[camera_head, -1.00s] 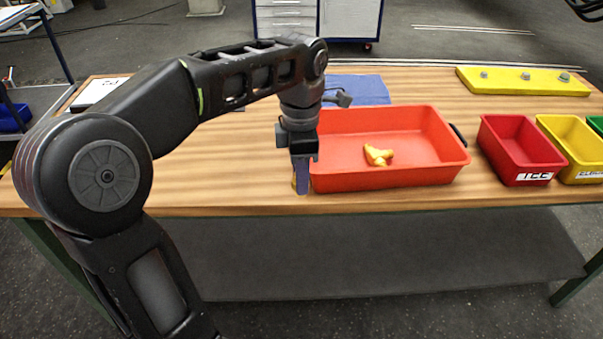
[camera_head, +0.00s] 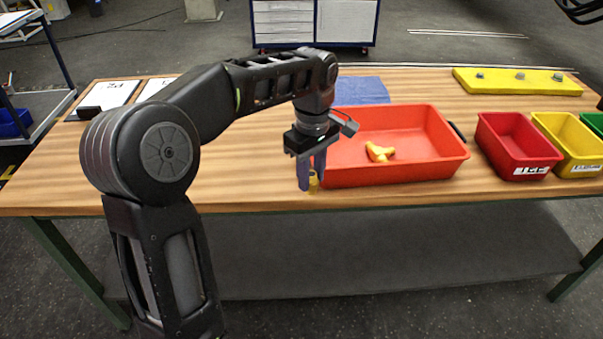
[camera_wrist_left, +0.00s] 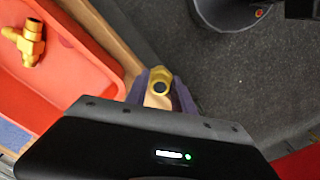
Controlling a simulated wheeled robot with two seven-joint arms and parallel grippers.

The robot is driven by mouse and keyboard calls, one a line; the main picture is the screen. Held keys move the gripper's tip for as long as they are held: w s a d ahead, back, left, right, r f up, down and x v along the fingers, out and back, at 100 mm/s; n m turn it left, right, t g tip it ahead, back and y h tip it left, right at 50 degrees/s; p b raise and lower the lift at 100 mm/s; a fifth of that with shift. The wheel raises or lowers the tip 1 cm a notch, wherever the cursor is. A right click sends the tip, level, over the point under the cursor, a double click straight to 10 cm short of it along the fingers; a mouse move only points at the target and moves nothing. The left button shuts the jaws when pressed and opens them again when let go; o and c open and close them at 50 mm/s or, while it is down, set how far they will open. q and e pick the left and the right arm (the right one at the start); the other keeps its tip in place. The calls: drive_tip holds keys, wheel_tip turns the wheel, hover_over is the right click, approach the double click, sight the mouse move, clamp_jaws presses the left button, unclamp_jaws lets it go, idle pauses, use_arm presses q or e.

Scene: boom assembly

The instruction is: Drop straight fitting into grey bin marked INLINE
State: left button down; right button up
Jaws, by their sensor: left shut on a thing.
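My left gripper (camera_head: 311,180) is shut on a small yellow fitting (camera_head: 313,185), just outside the front-left corner of the orange-red tray and near the table's front edge. The left wrist view shows this fitting (camera_wrist_left: 159,82) end-on between the purple-grey fingers, with a dark round opening. Its full shape is partly hidden, so I cannot tell its type from its outline.
The orange-red tray (camera_head: 345,176) holds a yellow branched fitting (camera_head: 379,153). To its right stand a red bin marked TEE (camera_head: 515,150), a yellow bin (camera_head: 572,150) and a green bin (camera_head: 593,121). A yellow board (camera_head: 500,86) lies behind.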

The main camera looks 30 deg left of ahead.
use_arm(q)
drive_tip(key=w+d+f+m, duration=0.2)
drive_tip(key=d+f+m, duration=0.1)
drive_tip(key=f+m, duration=0.35)
drive_tip(key=w+d+f+m, duration=0.2)
drive_tip(key=d+f+m, duration=0.1)
drive_tip(key=f+m, duration=0.3)
drive_tip(key=s+d+f+m, duration=0.1)
drive_tip(key=s+d+f, duration=0.1)
drive_tip(key=f, duration=0.4)
drive_tip(key=s+d+f+m, duration=0.1)
drive_tip(key=s+d+f, duration=0.1)
drive_tip(key=d+f, duration=0.3)
wheel_tip(320, 180, down, 2)
drive_tip(key=shift+m, duration=0.35)
drive_tip(key=shift+w, duration=0.1)
